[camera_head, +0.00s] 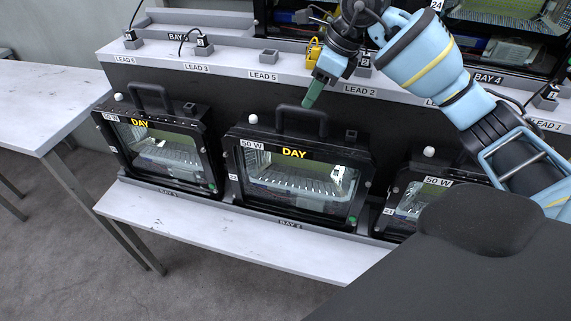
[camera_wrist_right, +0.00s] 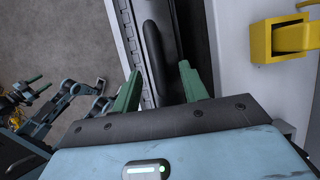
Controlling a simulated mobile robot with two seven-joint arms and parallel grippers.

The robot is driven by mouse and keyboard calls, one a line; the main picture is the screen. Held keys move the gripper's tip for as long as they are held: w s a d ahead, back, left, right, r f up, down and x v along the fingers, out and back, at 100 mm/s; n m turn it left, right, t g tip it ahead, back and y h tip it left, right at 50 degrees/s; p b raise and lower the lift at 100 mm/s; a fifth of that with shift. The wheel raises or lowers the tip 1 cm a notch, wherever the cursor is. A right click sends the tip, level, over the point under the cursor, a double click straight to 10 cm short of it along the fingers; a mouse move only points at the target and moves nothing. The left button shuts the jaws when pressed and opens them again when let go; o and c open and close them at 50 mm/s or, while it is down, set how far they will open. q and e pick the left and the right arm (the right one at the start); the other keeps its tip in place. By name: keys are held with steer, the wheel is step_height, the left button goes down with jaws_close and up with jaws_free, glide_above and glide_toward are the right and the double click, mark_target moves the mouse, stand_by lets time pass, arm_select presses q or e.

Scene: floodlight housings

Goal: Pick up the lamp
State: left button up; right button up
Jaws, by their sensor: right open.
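Several black floodlight lamps stand on the bench. The middle lamp (camera_head: 290,213), marked 50 W and DAY, stands upright at BAY 2 with a black top handle (camera_head: 301,112). The left lamp (camera_head: 160,158) also reads DAY. The right lamp (camera_head: 412,200), marked 50 W, is partly hidden by my body. My right gripper (camera_head: 312,95) is open, with green fingers at the middle lamp's handle. In the right wrist view the handle (camera_wrist_right: 154,55) lies ahead, between the lines of the open fingers (camera_wrist_right: 161,88). An arm with green fingertips, apparently my left gripper (camera_wrist_right: 36,86), shows small there.
A raised shelf (camera_head: 232,62) behind the lamps carries labelled leads and grey sockets. A yellow connector (camera_head: 314,52) stands near my right wrist; it also shows in the right wrist view (camera_wrist_right: 290,38). A white table (camera_head: 45,105) is at left. The bench's front strip (camera_head: 240,242) is clear.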

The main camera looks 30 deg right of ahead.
mark_target(300, 114)
steer(key=shift+a+f, duration=0.15)
steer(key=shift+x, duration=0.9)
steer(key=shift+w+f, duration=0.1)
steer(key=shift+f, duration=0.05)
steer(key=shift+a+f, duration=0.25)
steer(key=shift+f, duration=0.2)
steer(key=x, duration=0.3)
steer(key=shift+a+f, duration=0.15)
steer(key=shift+f, duration=0.15)
steer(key=shift+w+f, duration=0.1)
steer(key=shift+f, duration=0.2)
arm_select(q)
steer(key=shift+s, duration=0.3)
